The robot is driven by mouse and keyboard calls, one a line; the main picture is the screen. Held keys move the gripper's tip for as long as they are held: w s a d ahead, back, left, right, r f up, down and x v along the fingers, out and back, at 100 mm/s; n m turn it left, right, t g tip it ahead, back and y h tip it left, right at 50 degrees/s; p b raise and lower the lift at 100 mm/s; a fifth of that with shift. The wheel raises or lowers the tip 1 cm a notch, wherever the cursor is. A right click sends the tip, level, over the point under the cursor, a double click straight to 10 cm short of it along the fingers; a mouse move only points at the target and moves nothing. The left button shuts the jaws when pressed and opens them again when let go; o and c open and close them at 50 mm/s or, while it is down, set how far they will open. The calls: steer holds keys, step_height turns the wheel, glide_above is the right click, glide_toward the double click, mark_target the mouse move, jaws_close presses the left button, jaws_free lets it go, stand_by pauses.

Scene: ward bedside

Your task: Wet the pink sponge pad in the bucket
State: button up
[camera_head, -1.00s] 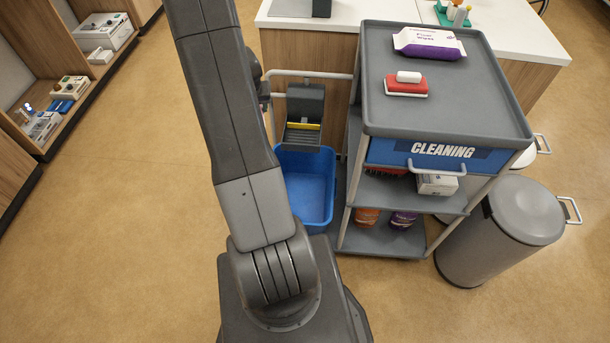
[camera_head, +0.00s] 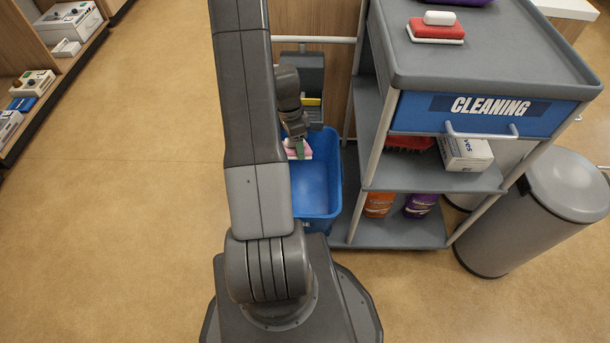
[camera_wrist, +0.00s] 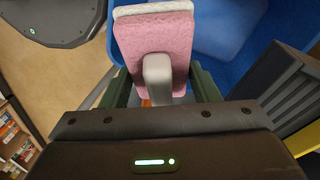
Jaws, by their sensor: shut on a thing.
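The pink sponge pad (camera_head: 299,149) hangs from my gripper (camera_head: 297,138), over the far left part of the blue bucket (camera_head: 318,190). In the wrist view the pad (camera_wrist: 150,35) shows pink with a pale layer along its far edge, and a light grey handle (camera_wrist: 157,78) stands between the green fingers of my gripper (camera_wrist: 158,90). The gripper is shut on this handle. The bucket's blue wall (camera_wrist: 278,30) fills the upper right of the wrist view. The pad looks level with or above the bucket's rim; I cannot tell whether it touches anything inside.
A grey wringer (camera_head: 305,80) with a yellow strip stands behind the bucket. The grey cart (camera_head: 480,50) marked CLEANING is close on the right, with a red and white sponge (camera_head: 437,30) on top. A metal bin (camera_head: 545,215) stands farther right. Floor on the left is clear.

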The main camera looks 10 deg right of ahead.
steer(key=s+f+m+y+b, duration=0.1)
steer(key=f+m+b, duration=0.1)
steer(key=f+b, duration=0.7)
steer(key=s+d+f+m+y+b, duration=0.1)
steer(key=f+b, duration=0.7)
steer(key=f, duration=1)
steer(key=shift+s+d+f+m+g+b, duration=0.35)
steer(key=shift+s+m, duration=0.25)
steer(key=shift+m, duration=0.2)
steer(key=shift+a+r, duration=0.1)
